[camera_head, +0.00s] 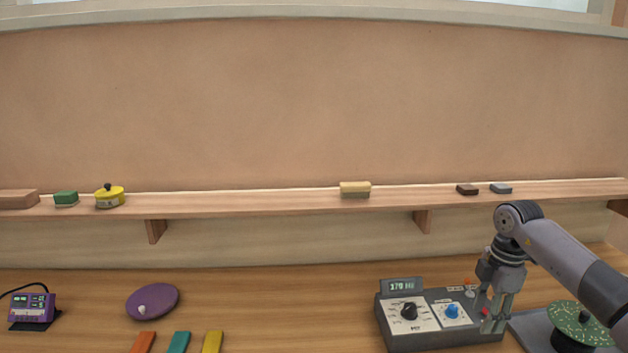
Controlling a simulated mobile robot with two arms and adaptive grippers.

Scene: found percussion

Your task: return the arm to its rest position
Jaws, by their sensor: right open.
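My right arm comes in from the right edge, and its gripper (497,313) points down over the right part of a grey control box (441,318). The gripper is open, with its fingertips close to the box's right end by a red button (485,311). I cannot tell whether the fingers touch the box. The box has a display reading about 179 Hz, a black knob (409,310) and a blue knob (452,310). My left arm and gripper are not in view.
A purple disc (152,301), coloured bars (179,342) and a purple device (33,309) lie left. A shelf (270,205) with small blocks runs behind. The middle table is clear.

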